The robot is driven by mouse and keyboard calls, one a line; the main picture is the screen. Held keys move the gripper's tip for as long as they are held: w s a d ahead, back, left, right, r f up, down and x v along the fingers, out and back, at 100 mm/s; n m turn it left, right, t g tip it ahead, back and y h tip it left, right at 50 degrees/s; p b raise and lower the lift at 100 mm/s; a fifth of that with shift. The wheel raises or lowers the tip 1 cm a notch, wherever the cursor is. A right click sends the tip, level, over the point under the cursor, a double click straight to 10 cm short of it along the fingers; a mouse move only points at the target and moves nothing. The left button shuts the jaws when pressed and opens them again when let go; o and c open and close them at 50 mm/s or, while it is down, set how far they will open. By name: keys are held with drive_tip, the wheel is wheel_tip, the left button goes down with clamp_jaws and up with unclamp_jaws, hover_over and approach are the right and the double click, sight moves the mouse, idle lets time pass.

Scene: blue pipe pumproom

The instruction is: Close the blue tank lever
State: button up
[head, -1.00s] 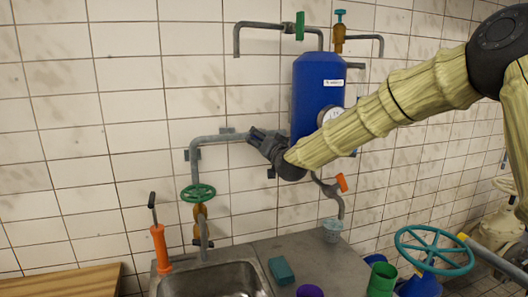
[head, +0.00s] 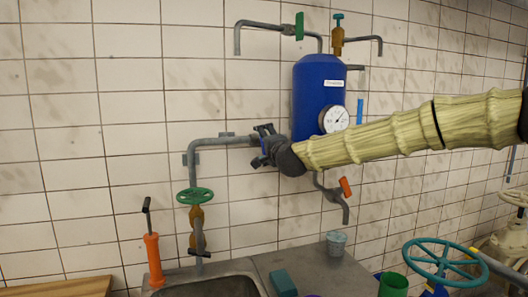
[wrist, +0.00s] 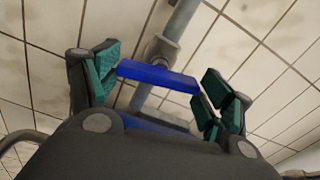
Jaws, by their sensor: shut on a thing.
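The blue tank (head: 318,82) hangs on the tiled wall in the head view, with a round gauge (head: 336,119) low on its right. My gripper (head: 264,142) is at the tank's lower left, by the grey pipe. In the wrist view my gripper (wrist: 158,80) has its green-padded fingers at both ends of a blue lever (wrist: 157,76). The lever lies crosswise between the pads, in front of a grey pipe fitting, and is gripped end to end. In the head view my gripper mostly hides this lever.
A grey pipe (head: 222,141) runs left from my gripper to a green handwheel (head: 195,196). An orange-handled valve (head: 345,187) is below my arm. A narrow blue bar (head: 360,110) shows right of the tank. Below are a sink (head: 212,284) and a teal handwheel (head: 440,258).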

drive_tip(key=shift+d+f+m+b, duration=0.1)
drive_tip(key=shift+m+b, duration=0.3)
drive_tip(key=shift+m, duration=0.2)
drive_tip(key=o, duration=1)
drive_tip(key=shift+d, duration=0.1)
drive_tip(key=v, duration=1.2)
